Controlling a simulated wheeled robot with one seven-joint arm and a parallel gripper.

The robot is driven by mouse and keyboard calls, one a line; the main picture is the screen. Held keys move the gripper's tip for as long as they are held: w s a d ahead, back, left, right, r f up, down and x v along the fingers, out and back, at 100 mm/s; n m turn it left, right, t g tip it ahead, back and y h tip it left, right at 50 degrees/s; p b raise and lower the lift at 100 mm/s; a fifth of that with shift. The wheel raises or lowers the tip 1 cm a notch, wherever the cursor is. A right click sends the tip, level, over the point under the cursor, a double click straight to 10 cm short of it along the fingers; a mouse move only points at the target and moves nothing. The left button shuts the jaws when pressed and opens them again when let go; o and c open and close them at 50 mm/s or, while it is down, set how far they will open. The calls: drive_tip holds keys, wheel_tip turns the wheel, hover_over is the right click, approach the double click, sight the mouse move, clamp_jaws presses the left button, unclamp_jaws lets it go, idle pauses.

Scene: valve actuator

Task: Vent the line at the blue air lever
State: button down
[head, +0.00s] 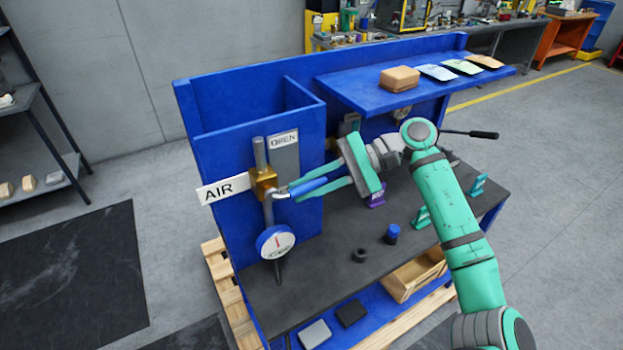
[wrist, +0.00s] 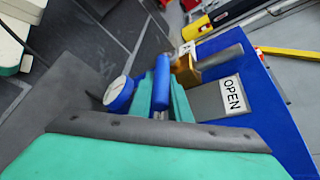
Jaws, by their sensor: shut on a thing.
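The blue air lever (head: 307,187) sticks out to the right from a brass valve (head: 263,183) on a grey vertical pipe, beside the AIR label (head: 223,189). My gripper (head: 312,188) reaches in from the right and its green fingers are shut on the lever. In the wrist view the blue lever (wrist: 162,72) lies between the fingers, and the brass valve (wrist: 192,70) is just beyond. A round gauge (head: 275,241) with a blue rim and a red needle hangs below the valve. An OPEN label (head: 284,139) is on a grey plate behind the valve.
The blue panel (head: 226,150) stands close behind the valve. A blue shelf (head: 360,94) holds a tan block and several pouches. On the dark bench top (head: 330,275) stand a black ring (head: 359,255), a blue-capped cylinder (head: 391,234) and green holders. The front left of the bench is clear.

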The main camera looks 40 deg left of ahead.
drive_tip(key=shift+f+g+y, duration=0.3)
drive_tip(key=shift+w, duration=0.1)
drive_tip(key=shift+f, duration=0.1)
drive_tip(key=c, duration=1.7)
unclamp_jaws()
drive_tip(key=shift+o, duration=0.2)
drive_tip(key=v, duration=1)
drive_tip(key=shift+w+d, duration=0.1)
drive_tip(key=shift+w, duration=0.05)
